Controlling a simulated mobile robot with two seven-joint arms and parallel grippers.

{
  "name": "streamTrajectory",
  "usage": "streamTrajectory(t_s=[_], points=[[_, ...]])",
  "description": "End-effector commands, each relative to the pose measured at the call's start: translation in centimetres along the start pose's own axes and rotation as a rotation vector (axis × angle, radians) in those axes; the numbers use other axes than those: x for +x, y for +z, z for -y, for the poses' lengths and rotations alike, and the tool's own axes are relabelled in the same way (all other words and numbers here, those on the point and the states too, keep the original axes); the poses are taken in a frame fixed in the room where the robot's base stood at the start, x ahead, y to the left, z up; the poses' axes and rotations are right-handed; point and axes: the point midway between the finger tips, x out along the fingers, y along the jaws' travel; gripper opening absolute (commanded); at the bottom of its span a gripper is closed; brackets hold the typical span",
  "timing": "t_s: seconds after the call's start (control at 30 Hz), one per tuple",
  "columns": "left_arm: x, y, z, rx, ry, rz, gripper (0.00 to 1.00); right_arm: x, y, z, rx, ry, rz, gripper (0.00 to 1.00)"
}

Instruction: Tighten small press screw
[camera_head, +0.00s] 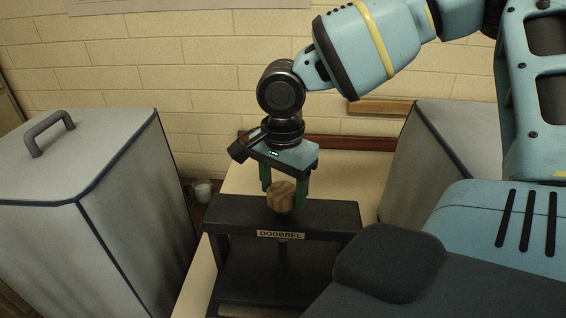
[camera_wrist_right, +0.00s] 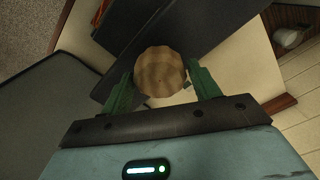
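The small press (camera_head: 335,213) is a black frame with a label reading DOBBREL, standing on a pale table. Its screw has a round, ribbed wooden knob (camera_head: 281,198) above the top bar. My right gripper (camera_head: 285,192) points down over the press, its green fingers on either side of the knob. In the right wrist view the knob (camera_wrist_right: 160,72) sits between the fingertips (camera_wrist_right: 160,80), which appear to touch both its sides. The lower part of the screw is mostly in shadow beneath the bar. My left gripper is not in view.
A large grey bin (camera_head: 75,185) with a handled lid stands left of the table. Another grey box (camera_head: 455,125) stands at the right. Bare tabletop (camera_head: 345,180) shows behind the press.

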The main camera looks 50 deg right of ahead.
Motion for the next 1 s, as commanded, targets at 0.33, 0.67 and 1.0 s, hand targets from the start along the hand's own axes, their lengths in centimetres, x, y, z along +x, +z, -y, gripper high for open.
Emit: streamTrajectory(t_s=[0.33, 0.67, 1.0], points=[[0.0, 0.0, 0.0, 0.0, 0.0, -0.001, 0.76, 0.0, 0.0, 0.0, -0.001, 0.0, 0.0, 0.76], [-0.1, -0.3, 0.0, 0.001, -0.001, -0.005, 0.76, -3.6, 0.0, 0.1, 0.001, -0.006, 0.0, 0.76], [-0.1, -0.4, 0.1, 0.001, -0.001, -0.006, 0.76, -7.5, 0.0, 0.0, -0.001, -0.002, -0.001, 0.76]])
